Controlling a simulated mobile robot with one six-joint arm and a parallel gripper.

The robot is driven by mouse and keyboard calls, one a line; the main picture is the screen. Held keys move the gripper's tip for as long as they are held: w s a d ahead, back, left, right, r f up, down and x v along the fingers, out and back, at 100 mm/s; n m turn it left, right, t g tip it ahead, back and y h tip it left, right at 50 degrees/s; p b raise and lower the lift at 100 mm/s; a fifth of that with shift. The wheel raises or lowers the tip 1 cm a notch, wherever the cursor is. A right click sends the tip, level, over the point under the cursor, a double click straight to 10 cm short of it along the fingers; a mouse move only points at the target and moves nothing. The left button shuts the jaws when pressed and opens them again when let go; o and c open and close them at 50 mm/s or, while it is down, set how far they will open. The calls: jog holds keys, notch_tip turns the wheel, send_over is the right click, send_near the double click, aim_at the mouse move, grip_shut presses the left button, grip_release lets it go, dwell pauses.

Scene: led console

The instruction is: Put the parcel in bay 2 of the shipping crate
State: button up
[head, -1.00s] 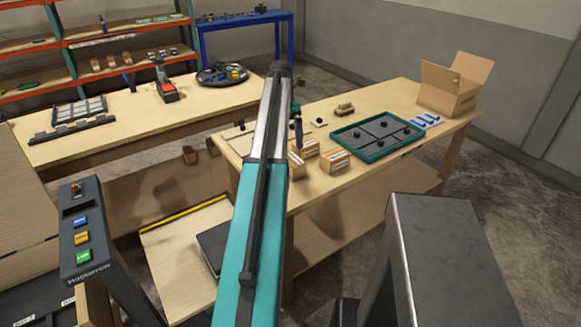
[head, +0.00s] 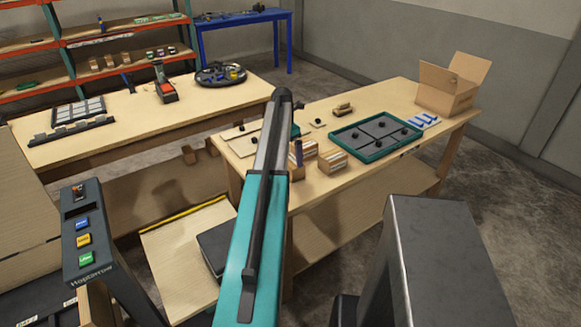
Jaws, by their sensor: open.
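Small brown cardboard boxes sit at the near left edge of the right-hand bench: one at right (head: 333,161), one behind (head: 310,149), and one at left (head: 297,172), partly covered by my arm. I cannot tell which is the parcel. My gripper (head: 298,155) shows only as a small dark piece beside my forearm, at the left box; its fingertips are not distinct. It is open, and no held object is visible. A dark compartmented container with small white labels (head: 68,302), perhaps the shipping crate, is cut off at lower left; its bay numbers are hard to read.
A green-rimmed tray (head: 346,151) with black knobs and an open carton (head: 445,98) are on the right-hand bench (head: 400,98). A button console (head: 84,235) stands at left. A second bench (head: 130,132) holds a keyed panel, a red device and a round tray.

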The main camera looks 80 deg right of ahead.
aim_at(291, 160)
jog(key=shift+f, duration=0.15)
jog(key=shift+s+a+f+p, duration=0.1)
jog(key=shift+s+f+p, duration=0.05)
jog(key=shift+f+p, duration=0.45)
jog(key=shift+s+f+p, duration=0.1)
jog(key=shift+f+p, duration=0.25)
jog(key=shift+f, duration=0.3)
jog(key=shift+s+f, duration=0.1)
jog(key=shift+f, duration=1.1)
jog(key=c, duration=1.3)
jog(key=shift+r, duration=0.15)
jog(key=shift+c, duration=0.2)
jog(key=shift+r+b, duration=0.6)
jog(key=shift+r, duration=1.05)
jog(key=s+a+r+b, duration=0.1)
jog(key=a+b, duration=0.3)
jog(key=a, duration=1.1)
jog(key=shift+s+a+r, duration=0.25)
jog(key=shift+s+a, duration=0.1)
jog(key=shift+s, duration=0.15)
